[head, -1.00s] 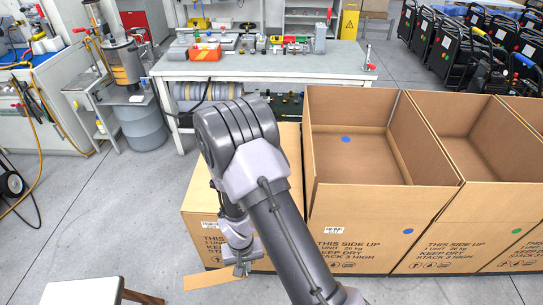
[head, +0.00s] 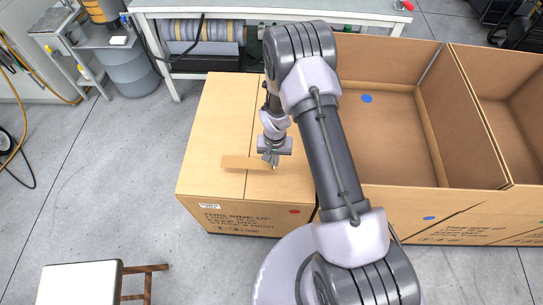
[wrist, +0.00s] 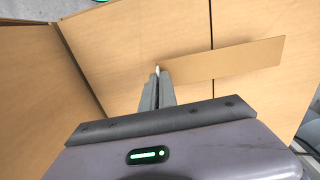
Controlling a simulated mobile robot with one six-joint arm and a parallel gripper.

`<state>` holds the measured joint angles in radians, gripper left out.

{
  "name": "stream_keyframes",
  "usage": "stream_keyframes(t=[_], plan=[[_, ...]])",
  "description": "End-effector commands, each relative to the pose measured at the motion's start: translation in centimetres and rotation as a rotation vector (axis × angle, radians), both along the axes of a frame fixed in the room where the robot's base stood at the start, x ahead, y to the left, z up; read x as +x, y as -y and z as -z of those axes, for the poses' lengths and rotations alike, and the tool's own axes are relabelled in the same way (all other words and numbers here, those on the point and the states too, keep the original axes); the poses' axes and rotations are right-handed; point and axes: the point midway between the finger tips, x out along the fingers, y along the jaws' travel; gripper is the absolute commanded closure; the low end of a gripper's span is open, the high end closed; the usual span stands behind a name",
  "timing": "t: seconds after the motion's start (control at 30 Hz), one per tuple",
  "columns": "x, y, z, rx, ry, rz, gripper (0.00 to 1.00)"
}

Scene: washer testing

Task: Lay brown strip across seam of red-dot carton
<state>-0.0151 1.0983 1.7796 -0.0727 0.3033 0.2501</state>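The red-dot carton (head: 222,125) stands left of my arm with its top flaps shut. A dark seam runs from back to front across its top, and the red dot (head: 294,211) is on its front face. My gripper (head: 271,163) is over the carton top, right of the seam, shut on one end of the brown strip (head: 240,162). The strip points left and spans over the seam near the front edge. The wrist view shows the fingers (wrist: 157,78) pinching the strip (wrist: 230,60), with the seam passing beneath it. I cannot tell whether the strip touches the top.
An open carton with blue dots (head: 400,196) stands to the right, and another open carton (head: 510,130) beyond it. A workbench (head: 270,10) is behind. A white-topped stool (head: 80,284) stands at the front left. The floor left of the carton is clear.

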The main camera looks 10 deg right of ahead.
Motion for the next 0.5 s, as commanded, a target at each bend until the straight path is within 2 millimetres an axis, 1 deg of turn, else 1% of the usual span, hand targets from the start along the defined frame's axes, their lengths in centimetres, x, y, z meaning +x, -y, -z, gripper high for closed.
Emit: stream_keyframes(t=[0.03,0.1,0.2,0.27,0.4,0.5], plan=[[1.4,0.2,0.6,0.000,0.003,0.001,1.00],[2.8,0.5,0.6,0.000,0.001,0.000,1.00],[3.8,0.7,0.7,0.000,0.000,0.000,1.00],[3.9,0.7,1.5,0.000,-0.003,0.001,1.00],[3.8,0.7,4.1,0.000,-0.002,-0.001,1.00],[3.9,0.7,3.9,0.000,-0.001,-0.001,1.00]])
